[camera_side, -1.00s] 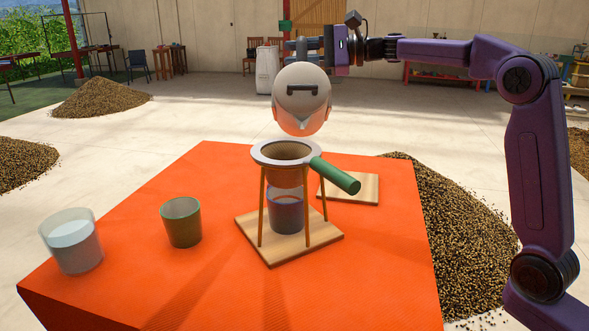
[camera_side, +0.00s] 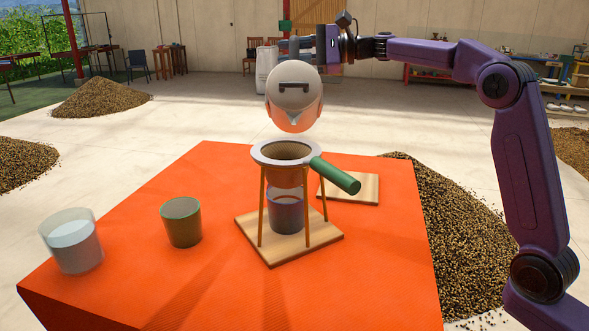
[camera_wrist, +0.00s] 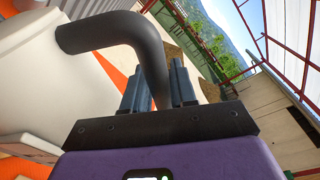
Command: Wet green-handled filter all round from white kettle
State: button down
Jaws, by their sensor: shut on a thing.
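The white kettle (camera_side: 294,93) hangs in the air above the filter, tilted with its spout toward the side camera. My gripper (camera_side: 301,46) is shut on its handle; the wrist view shows my gripper's fingers (camera_wrist: 158,85) around the dark handle (camera_wrist: 118,33) beside the kettle's white body (camera_wrist: 45,85). I cannot make out a water stream from the spout.
A frosted glass of pale liquid (camera_side: 72,240) and a dark green cup (camera_side: 181,222) stand left on the orange table (camera_side: 150,300). A wooden board (camera_side: 350,190) lies behind the filter's handle. Bean heaps (camera_side: 465,235) lie on the floor.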

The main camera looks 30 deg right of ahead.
jog(key=shift+a+r, duration=0.1)
jog(key=shift+a, duration=0.05)
jog(key=shift+x, duration=1.25)
jog(key=shift+s+a+r, duration=0.1)
jog(key=shift+s+a, duration=0.1)
jog(key=shift+a, duration=0.05)
jog(key=shift+s+a, duration=0.1)
jog(key=shift+a, duration=0.2)
jog(key=shift+s+a, duration=0.4)
jog(key=shift+a, duration=0.4)
jog(key=shift+s, duration=0.1)
jog(key=shift+s+a, duration=0.2)
jog(key=shift+s, duration=1.1)
jog(key=shift+d, duration=0.15)
